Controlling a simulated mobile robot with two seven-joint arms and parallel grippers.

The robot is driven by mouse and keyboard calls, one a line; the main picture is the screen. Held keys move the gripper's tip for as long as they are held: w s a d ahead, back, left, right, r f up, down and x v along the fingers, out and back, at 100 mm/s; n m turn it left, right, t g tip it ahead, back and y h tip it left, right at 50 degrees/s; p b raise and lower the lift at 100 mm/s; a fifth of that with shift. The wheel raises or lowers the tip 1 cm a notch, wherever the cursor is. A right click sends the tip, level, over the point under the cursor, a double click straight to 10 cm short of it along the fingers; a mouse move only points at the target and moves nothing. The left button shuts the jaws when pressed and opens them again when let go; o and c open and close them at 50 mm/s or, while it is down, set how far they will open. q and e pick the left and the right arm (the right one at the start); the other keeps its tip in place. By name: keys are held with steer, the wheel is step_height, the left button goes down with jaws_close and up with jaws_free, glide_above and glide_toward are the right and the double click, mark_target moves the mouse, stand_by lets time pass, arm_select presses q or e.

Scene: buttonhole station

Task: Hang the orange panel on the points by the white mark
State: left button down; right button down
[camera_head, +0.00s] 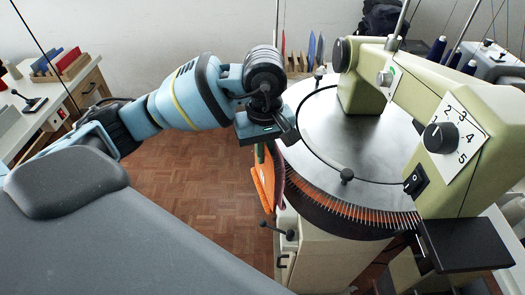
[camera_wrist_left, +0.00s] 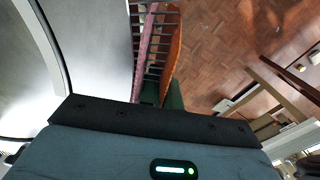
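The orange panel (camera_head: 263,182) hangs upright at the left rim of the round machine, below my left gripper (camera_head: 262,150). In the left wrist view the orange panel (camera_wrist_left: 172,52) runs down between the green fingers (camera_wrist_left: 161,94), which look shut on its edge. Beside it is a pinkish-red panel (camera_wrist_left: 148,45), lying along the dark points. The row of points (camera_head: 350,212) runs around the machine's rim with orange-brown material behind it. Whether the orange panel touches the points is not clear. My right gripper is not in view.
The round steel plate (camera_head: 345,135) carries a black ring and knob. A green machine arm (camera_head: 450,110) with a dial overhangs its right side. A black shelf (camera_head: 465,245) juts out at front right. Wood floor is open left of the machine.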

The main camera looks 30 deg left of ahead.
arm_select(q)
steer(key=c, duration=1.7)
jaws_free()
steer(key=shift+c, duration=0.2)
steer(key=shift+o, duration=1)
steer(key=shift+s+a, duration=0.1)
steer(key=shift+r, duration=0.1)
